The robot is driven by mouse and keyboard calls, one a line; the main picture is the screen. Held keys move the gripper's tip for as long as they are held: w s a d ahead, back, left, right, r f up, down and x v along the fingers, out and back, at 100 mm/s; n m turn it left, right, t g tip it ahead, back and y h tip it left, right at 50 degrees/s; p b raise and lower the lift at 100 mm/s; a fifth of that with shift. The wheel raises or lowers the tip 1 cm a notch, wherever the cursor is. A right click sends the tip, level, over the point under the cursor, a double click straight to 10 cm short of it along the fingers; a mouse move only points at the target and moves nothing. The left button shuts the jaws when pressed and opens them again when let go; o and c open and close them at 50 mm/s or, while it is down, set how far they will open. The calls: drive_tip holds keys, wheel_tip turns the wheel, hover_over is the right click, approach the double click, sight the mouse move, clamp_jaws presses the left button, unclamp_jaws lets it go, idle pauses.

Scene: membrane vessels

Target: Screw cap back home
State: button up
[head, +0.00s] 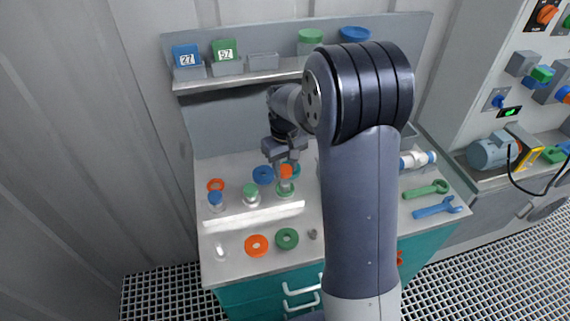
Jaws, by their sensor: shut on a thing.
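My gripper (285,163) points down over the workbench and is shut on an orange cap (286,171). The cap is just above or on a small vessel (285,189) with green at its base; I cannot tell whether they touch. To the left stand a vessel with a green cap (251,188) and a vessel with a blue cap (215,198). My own arm covers the middle right of the bench.
Orange (256,245) and green (287,238) rings lie at the front, and a blue ring (262,175) lies behind the vessels. Green (426,189) and blue (437,207) wrenches lie at the right. A shelf (240,78) with bins runs along the back.

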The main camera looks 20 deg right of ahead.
sight(285, 182)
drive_tip(key=shift+f+b, duration=1.6)
drive_tip(key=shift+f, duration=0.9)
drive_tip(key=m, duration=0.5)
drive_tip(key=shift+r, duration=0.1)
drive_tip(key=m, duration=0.5)
drive_tip(key=shift+p, duration=0.3)
drive_tip(key=m, duration=1)
drive_tip(key=o, duration=1)
drive_tip(key=shift+o, duration=0.2)
